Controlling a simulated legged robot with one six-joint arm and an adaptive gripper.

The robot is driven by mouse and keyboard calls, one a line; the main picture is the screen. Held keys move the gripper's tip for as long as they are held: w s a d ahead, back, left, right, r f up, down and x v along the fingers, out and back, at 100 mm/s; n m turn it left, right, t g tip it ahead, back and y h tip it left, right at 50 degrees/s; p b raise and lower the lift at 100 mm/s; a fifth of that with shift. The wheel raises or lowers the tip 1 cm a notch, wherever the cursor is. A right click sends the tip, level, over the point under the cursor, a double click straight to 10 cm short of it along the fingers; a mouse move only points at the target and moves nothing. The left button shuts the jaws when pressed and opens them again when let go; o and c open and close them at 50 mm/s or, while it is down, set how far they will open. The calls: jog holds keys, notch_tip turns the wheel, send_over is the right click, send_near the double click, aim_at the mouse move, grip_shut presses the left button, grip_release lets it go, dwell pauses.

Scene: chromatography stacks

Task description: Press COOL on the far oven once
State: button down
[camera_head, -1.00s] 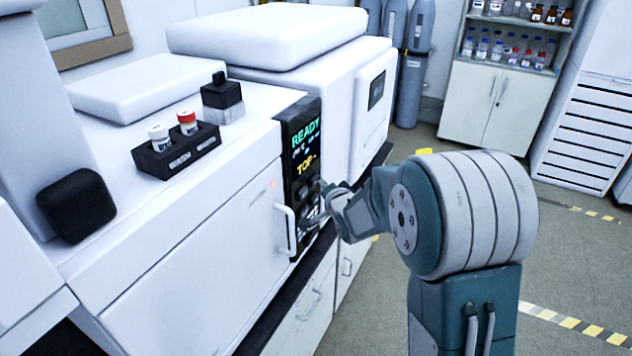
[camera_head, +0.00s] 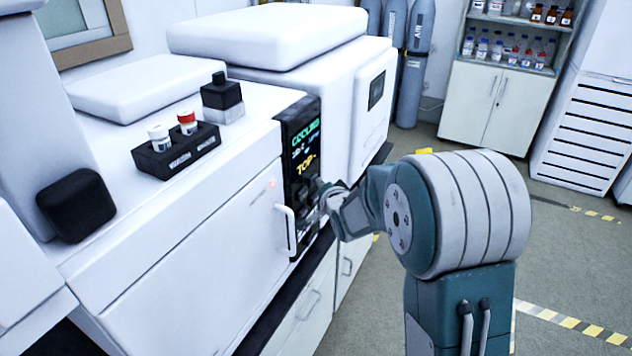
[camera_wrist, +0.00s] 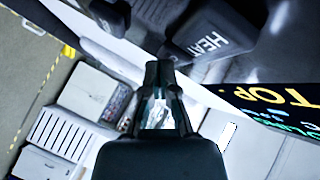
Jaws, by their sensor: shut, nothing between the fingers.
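The oven (camera_head: 200,250) is a white unit with a dark control panel (camera_head: 302,130) at its right edge. The panel's display shows a green word starting "COOL" above a yellow "TOP". In the wrist view the display (camera_wrist: 280,97) is at the right, with "TOP" clear. A dark button marked HEAT (camera_wrist: 210,38) shows at the top. I cannot make out a COOL label on any button. My gripper (camera_wrist: 163,72) is shut and empty, with its tips close to the dark buttons; contact cannot be told. In the head view my gripper (camera_head: 322,200) partly covers the lower panel.
A light door handle (camera_head: 285,230) stands out just left of the panel. A black vial rack (camera_head: 176,152) with two vials sits on top. Gas cylinders (camera_head: 414,75) and a shelf cabinet (camera_head: 495,105) stand behind. The floor to the right is open.

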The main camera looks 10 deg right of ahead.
dwell(0.3)
jog(key=shift+s+d, duration=0.55)
jog(key=shift+d, duration=0.1)
jog(key=shift+d, duration=0.1)
jog(key=s+d, duration=0.1)
jog(key=d, duration=0.1)
jog(key=s+d, duration=0.2)
jog(key=shift+r, duration=0.1)
dwell(0.7)
jog(key=s+d+r+n+g+h, duration=0.1)
jog(key=s+r+n+g+h, duration=0.45)
jog(key=s, duration=0.85)
jog(key=s+a+r+n+g+y, duration=0.1)
jog(key=s+n+g, duration=0.1)
jog(key=s, duration=0.8)
jog(key=s+a+n+g+y, duration=0.1)
jog(key=s+n+g+y, duration=0.1)
jog(key=s, duration=0.8)
jog(key=shift+s+a+r, duration=0.3)
jog(key=shift+s+r, duration=0.1)
